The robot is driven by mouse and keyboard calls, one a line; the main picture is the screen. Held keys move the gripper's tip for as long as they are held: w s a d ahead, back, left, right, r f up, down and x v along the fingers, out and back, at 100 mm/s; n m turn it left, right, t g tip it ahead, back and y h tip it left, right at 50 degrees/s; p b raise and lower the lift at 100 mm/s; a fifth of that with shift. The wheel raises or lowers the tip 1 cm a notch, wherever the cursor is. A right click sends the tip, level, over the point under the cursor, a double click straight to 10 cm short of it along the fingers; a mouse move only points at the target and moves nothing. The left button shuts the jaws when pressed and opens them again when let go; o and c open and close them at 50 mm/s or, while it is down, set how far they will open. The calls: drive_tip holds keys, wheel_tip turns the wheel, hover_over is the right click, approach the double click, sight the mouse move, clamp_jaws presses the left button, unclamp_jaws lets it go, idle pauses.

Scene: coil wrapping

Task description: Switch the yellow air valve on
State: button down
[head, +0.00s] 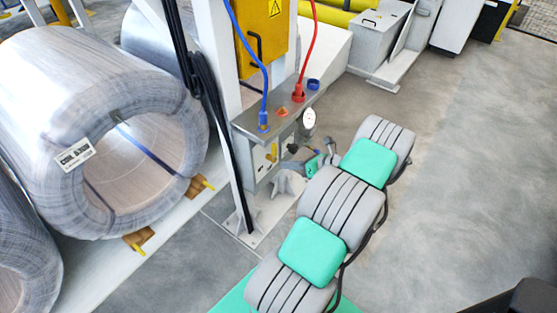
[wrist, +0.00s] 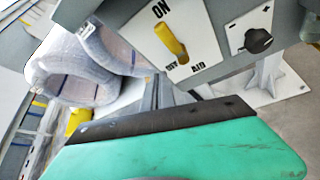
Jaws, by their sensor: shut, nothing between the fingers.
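The yellow air valve (wrist: 171,39) is a short yellow handle on a white plate. It slants across the plate, with the word ON above it and smaller, partly blurred lettering below. In the head view the yellow valve (head: 272,153) is small, on the front of the grey box. My gripper (head: 312,163) is at the end of my grey and green arm, just right of the valve. In the wrist view my gripper (wrist: 165,120) fills the lower part as a green block with a dark edge, below and apart from the handle. It is shut and empty.
A black knob (wrist: 257,40) on its own white plate sits right of the valve. Blue (head: 263,115) and red (head: 298,92) hoses plug into the box top, near a round gauge (head: 309,118). Large wrapped coils (head: 60,110) stand at left.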

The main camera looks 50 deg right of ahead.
drive_tip(key=shift+s+d, duration=0.55)
drive_tip(key=shift+s, duration=0.3)
drive_tip(key=shift+s+d, duration=0.5)
drive_tip(key=shift+s, duration=0.35)
